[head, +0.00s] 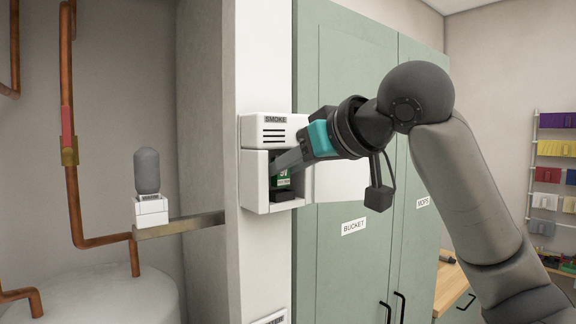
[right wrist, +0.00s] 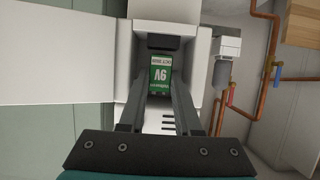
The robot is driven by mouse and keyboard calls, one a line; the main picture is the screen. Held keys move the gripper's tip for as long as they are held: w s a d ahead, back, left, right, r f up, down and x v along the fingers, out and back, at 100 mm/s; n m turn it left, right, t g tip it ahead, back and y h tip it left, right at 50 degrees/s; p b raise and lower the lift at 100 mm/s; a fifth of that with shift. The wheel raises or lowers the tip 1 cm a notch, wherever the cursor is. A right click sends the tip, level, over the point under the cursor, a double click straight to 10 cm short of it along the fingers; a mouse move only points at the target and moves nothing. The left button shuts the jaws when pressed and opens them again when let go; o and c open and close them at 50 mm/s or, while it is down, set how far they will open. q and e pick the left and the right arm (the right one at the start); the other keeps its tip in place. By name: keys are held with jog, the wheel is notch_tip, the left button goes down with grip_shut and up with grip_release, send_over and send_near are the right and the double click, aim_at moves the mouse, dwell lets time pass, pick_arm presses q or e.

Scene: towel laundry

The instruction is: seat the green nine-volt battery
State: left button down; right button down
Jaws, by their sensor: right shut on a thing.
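The green nine-volt battery (head: 281,178) is inside the open bay of the white smoke alarm (head: 256,180) on the wall post. In the right wrist view the battery (right wrist: 160,72) shows its 9V label between the two fingers. My right gripper (head: 276,168) is shut on the battery and reaches into the bay from the right. A black block (head: 283,195) lies just below the battery in the bay; I cannot tell whether they touch. In the right wrist view a dark part (right wrist: 163,43) lies beyond the battery's far end. My left gripper is not in view.
The alarm's white door (head: 340,181) stands open to the right, below my right wrist. Green cabinet doors (head: 350,90) are behind it. To the left are a shelf bracket (head: 180,225) with a grey-topped white device (head: 148,185), copper pipes (head: 72,190) and a white tank (head: 90,285).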

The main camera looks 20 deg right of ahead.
jog(key=shift+f+b, duration=0.55)
jog(key=shift+f, duration=0.35)
dwell(0.6)
dwell(0.3)
jog(key=c, duration=0.5)
grip_release()
jog(key=shift+s, duration=0.1)
